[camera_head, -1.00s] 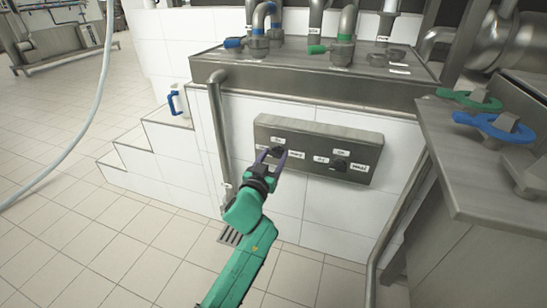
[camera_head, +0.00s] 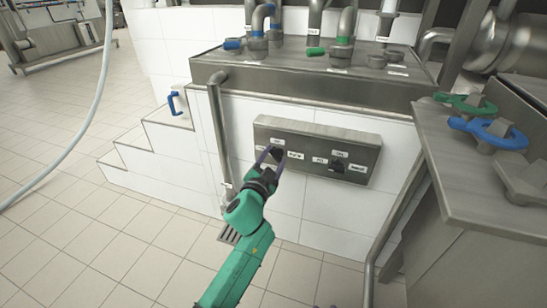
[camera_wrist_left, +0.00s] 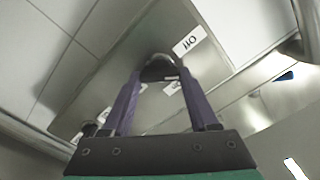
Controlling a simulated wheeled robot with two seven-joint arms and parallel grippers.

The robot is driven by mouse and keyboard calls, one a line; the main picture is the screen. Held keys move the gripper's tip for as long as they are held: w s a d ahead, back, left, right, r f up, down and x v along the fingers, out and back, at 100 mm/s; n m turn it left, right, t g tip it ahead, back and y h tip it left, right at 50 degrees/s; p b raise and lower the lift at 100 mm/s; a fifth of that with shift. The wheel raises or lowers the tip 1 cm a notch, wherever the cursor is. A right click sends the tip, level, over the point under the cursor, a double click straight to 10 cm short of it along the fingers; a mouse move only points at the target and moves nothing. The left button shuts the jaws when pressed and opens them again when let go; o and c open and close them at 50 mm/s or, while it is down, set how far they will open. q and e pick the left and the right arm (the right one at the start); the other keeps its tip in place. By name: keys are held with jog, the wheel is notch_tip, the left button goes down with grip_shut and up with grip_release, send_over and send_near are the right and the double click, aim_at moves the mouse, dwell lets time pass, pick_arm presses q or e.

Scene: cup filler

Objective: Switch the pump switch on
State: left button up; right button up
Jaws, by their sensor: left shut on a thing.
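A grey metal switch panel (camera_head: 318,149) is fixed to the white tiled wall and carries two dark rotary switches with small white labels. My left gripper (camera_head: 271,155) is at the left switch (camera_head: 279,153). In the left wrist view, its two purple fingers (camera_wrist_left: 157,82) are shut on that dark knob (camera_wrist_left: 158,68), one on each side. Beside the knob is a white label (camera_wrist_left: 188,41), seen turned round. The right switch (camera_head: 338,166) stands free, with nothing touching it. I cannot read for certain which switch is the pump's.
A vertical pipe (camera_head: 218,130) stands just left of the panel. A steel counter (camera_head: 320,75) with pipes and valves is above it. A steel cabinet (camera_head: 480,190) with green and blue handles stands at the right. Tiled steps (camera_head: 150,150) are at the left.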

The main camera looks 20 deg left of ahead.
pick_arm(q)
jog(key=m, duration=0.5)
jog(key=shift+d+f+m, duration=0.1)
jog(key=shift+m, duration=0.3)
jog(key=m, duration=0.4)
jog(key=shift+f+m, duration=0.1)
jog(key=shift+m, duration=0.2)
jog(key=o, duration=1.4)
jog(key=s, duration=0.9)
jog(key=s+a, duration=0.1)
jog(key=s, duration=0.4)
jog(key=shift+s, duration=0.3)
